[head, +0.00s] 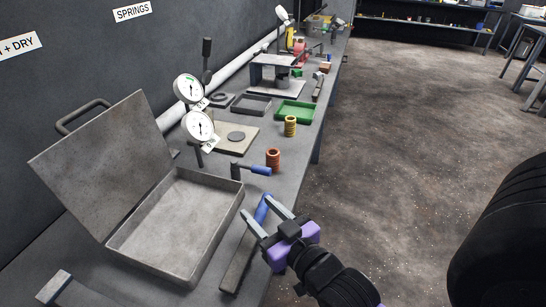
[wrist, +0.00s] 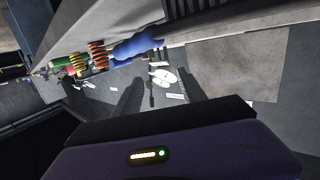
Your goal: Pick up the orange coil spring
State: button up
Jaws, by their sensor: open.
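The orange coil spring (head: 273,159) stands upright on the grey bench near its right edge, just beyond a blue-handled tool. It also shows in the wrist view (wrist: 98,55), at the upper left, between the blue handle and a yellow spring. My gripper (head: 259,209) is open and empty in the head view, at the bench's right edge, nearer to me than the spring and apart from it. Its fingers show as dark shapes in the wrist view (wrist: 165,98).
An open metal case (head: 213,231) stands at left. A long blue-handled bar (head: 239,259) lies by the gripper. A yellow spring (head: 290,126) and green tray (head: 296,112) stand farther back.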

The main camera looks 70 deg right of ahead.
jog(key=d+r, duration=0.1)
jog(key=d, duration=0.1)
jog(key=w+d+r+m+g+h, duration=0.1)
jog(key=d, duration=0.2)
jog(key=w+d+r+m+g+h, duration=0.1)
jog(key=d, duration=0.2)
jog(key=shift+d+r+p, duration=0.2)
jog(key=shift+d+p, duration=0.05)
jog(key=shift+p, duration=0.1)
jog(key=d+m+g, duration=0.1)
jog(key=d, duration=0.2)
jog(key=m+g+p, duration=0.1)
jog(key=g, duration=0.2)
send_near(271, 151)
jog(key=shift+w+d+f, duration=0.2)
jog(key=shift+d, duration=0.25)
jog(key=shift+w+d+f, duration=0.15)
jog(key=shift+d, duration=0.3)
jog(key=shift+p+x, duration=0.45)
jog(key=shift+x, duration=2.55)
jog(key=shift+w+a, duration=0.1)
jog(key=shift+w, duration=0.05)
grip_shut()
